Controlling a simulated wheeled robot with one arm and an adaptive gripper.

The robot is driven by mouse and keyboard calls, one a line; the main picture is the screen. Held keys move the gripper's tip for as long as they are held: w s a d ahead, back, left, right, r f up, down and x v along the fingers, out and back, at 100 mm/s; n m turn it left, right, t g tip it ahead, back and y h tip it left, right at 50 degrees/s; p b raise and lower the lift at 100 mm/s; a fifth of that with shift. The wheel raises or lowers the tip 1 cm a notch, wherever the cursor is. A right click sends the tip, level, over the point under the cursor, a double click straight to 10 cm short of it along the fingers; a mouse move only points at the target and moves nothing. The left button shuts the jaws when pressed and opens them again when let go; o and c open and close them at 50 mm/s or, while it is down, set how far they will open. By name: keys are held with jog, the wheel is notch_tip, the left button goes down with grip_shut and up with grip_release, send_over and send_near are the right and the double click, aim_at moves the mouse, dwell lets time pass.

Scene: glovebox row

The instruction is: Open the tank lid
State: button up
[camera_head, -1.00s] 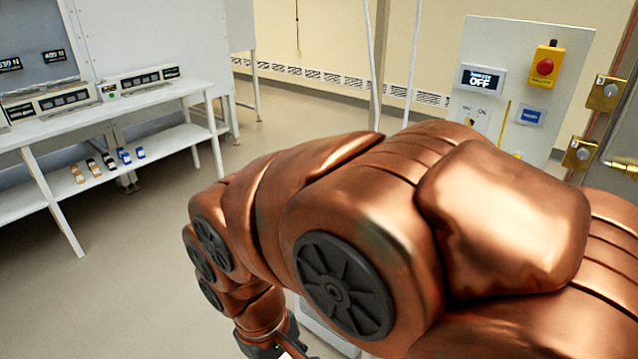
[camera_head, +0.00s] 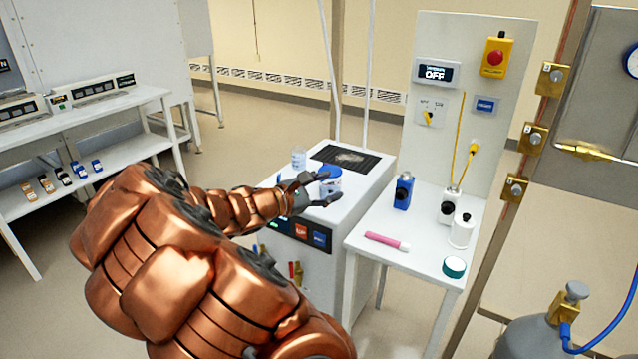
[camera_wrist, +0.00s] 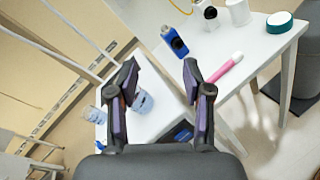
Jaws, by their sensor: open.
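A white box-shaped unit (camera_head: 362,212), which looks like the tank, stands left of the small white table. On its top sits a short round piece with a blue cap (camera_head: 330,171), probably the lid; it appears closed, though my gripper partly covers it. My gripper (camera_head: 333,188) is open at this blue-capped piece, its fingers spread around or just above it; I cannot tell if they touch. In the wrist view, my gripper (camera_wrist: 160,75) is open and empty, and the pale blue-topped piece (camera_wrist: 143,102) shows between the fingers, nearer the left one.
A small clear bottle (camera_head: 298,158) stands behind the gripper, near a dark grille (camera_head: 350,158). A grey gas cylinder (camera_head: 530,340) stands front right.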

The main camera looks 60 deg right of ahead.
jog(key=w+d+f+n+t+h, duration=0.2)
jog(key=w+d+f+n+t, duration=0.45)
jog(key=w+f+n, duration=0.45)
jog(key=shift+g, duration=0.35)
jog(key=shift+w+d+r+p, duration=0.15)
jog(key=shift+d+r+p, duration=0.1)
jog(key=shift+d, duration=1.1)
jog(key=shift+w+d+r+p, duration=0.15)
jog(key=shift+d+p, duration=0.05)
jog(key=shift+d, duration=1.1)
jog(key=shift+w+d+r+p, duration=0.15)
jog(key=shift+d+r+p, duration=0.1)
jog(key=shift+d, duration=1.1)
grip_shut()
